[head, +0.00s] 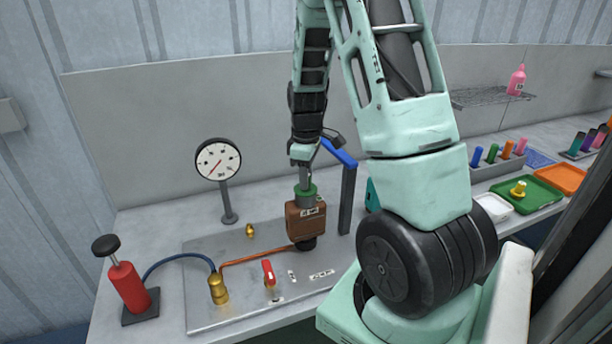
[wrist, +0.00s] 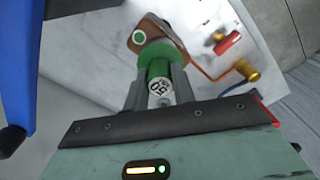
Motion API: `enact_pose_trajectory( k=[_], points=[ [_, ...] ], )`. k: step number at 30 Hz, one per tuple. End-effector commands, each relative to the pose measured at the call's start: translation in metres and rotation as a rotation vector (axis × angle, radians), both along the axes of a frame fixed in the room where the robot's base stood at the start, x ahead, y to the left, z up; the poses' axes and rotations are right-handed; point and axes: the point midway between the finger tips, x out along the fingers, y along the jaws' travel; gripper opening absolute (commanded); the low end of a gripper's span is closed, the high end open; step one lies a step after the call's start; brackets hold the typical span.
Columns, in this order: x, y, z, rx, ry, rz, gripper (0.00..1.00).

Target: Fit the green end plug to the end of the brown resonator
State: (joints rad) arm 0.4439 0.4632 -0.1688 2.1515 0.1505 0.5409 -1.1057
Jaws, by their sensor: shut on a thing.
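The brown resonator (head: 300,228) stands upright on the grey plate, with a grey neck at its top. The green end plug (head: 305,190) is at the top of that neck, in line with it; I cannot tell how far it is seated. My gripper (head: 302,172) points down from above and is shut on the plug. In the wrist view the green plug (wrist: 160,66), with a marked white end, is between the fingers of my gripper (wrist: 158,88). Part of the brown resonator (wrist: 150,28) shows beyond it.
A blue-topped post (head: 346,195) stands close on the right of the resonator. A dial gauge (head: 218,162), a red hand pump (head: 128,287), a brass fitting (head: 218,288) and a red-handled valve (head: 268,272) are to the left and front. Trays (head: 528,193) lie far right.

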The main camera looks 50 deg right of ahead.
Motion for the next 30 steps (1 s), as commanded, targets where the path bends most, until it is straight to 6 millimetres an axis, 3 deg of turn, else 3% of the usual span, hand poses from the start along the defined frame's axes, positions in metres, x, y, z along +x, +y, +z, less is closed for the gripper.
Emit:
enact_pose_trajectory(
  k=[6, 7, 9, 20, 25, 30],
  points=[
    [0.0, 0.0, 0.0, 0.0, 0.0, 0.0, 0.05],
    [0.0, 0.0, 0.0, 0.0, 0.0, 0.0, 0.31],
    [0.0, 0.0, 0.0, 0.0, 0.0, 0.0, 0.5],
    [0.001, 0.0, 0.004, -0.001, -0.003, 0.0, 0.51],
    [0.001, -0.001, 0.025, -0.003, -0.006, 0.001, 0.51],
    [0.001, -0.001, 0.064, -0.004, -0.007, 0.002, 0.51]
  ],
)
